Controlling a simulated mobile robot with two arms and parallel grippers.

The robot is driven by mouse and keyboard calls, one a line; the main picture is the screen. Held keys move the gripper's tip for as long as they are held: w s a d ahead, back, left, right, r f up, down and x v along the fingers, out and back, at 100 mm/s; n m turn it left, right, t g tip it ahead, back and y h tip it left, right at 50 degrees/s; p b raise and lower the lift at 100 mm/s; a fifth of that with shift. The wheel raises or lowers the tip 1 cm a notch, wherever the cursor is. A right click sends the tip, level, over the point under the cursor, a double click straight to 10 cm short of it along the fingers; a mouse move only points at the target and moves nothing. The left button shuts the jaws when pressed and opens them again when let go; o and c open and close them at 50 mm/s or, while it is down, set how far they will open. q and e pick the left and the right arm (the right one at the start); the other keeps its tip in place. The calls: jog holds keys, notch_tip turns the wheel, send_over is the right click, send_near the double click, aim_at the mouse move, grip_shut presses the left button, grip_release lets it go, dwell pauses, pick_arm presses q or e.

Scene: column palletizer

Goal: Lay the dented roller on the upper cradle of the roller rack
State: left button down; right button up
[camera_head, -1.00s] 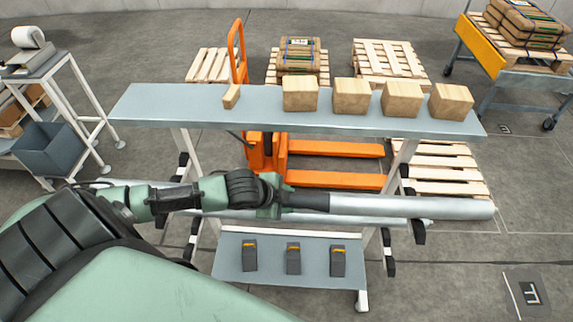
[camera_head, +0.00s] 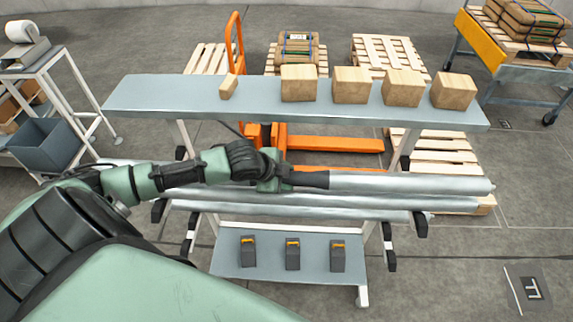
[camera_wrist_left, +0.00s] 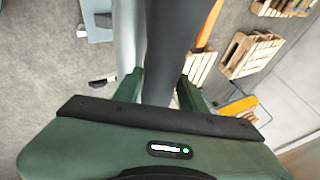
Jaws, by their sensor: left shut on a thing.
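My left gripper (camera_head: 275,172) is shut on a long silver roller (camera_head: 410,184), which extends to the right with a dark section beside the jaws. I cannot make out a dent on it. In the left wrist view, the held roller (camera_wrist_left: 172,50) looks dark between the green fingers. The roller rack (camera_head: 361,250) has black cradle arms, one at its right side (camera_head: 421,224). More silver rollers (camera_head: 340,203) lie just below the held one in the picture. I cannot tell whether the held roller touches the rack. My right gripper is out of view.
The rack's top shelf (camera_head: 180,97) carries several wooden blocks (camera_head: 351,85) behind the held roller. Three dark blocks (camera_head: 293,254) stand on its low shelf (camera_head: 228,262). An orange pallet jack (camera_head: 335,144) is behind. Floor at the right front is clear.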

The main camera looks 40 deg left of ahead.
pick_arm(q)
jog(key=shift+w+a+r+b, duration=0.6)
jog(key=shift+w+a+b, duration=2.85)
jog(key=shift+w, duration=1.45)
notch_tip(320, 180, down, 8)
jog(key=b, duration=0.3)
jog(key=shift+w+d, duration=0.3)
jog(key=shift+w, duration=0.05)
jog(key=c, duration=0.8)
grip_release()
jog(key=shift+o, duration=0.4)
jog(key=shift+s+d+b, duration=0.1)
jog(key=shift+s+b, duration=0.05)
jog(key=shift+b, duration=0.15)
